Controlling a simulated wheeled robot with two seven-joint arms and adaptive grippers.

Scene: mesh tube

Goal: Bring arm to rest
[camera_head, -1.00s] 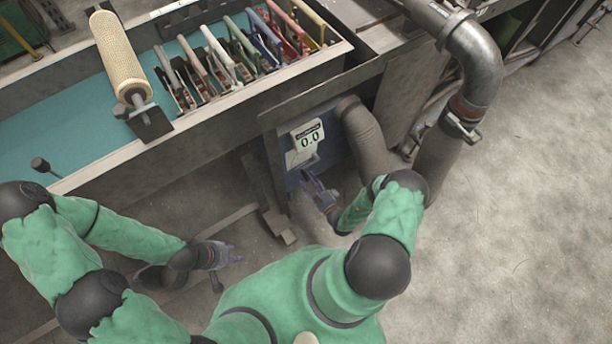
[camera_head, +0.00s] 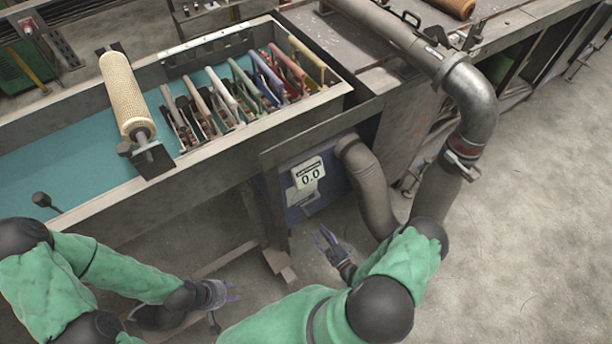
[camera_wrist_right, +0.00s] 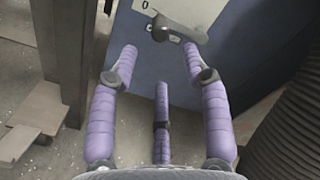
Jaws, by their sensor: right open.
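My right gripper (camera_head: 327,241) is open and empty in the head view.
A bench with a teal trough (camera_head: 60,150) holds a cream mesh roller (camera_head: 126,95) and a row of coloured clamps (camera_head: 240,90). A thick grey hose (camera_head: 368,190) and a metal pipe (camera_head: 470,95) stand right of the box. Floor (camera_head: 530,220) at right is clear.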

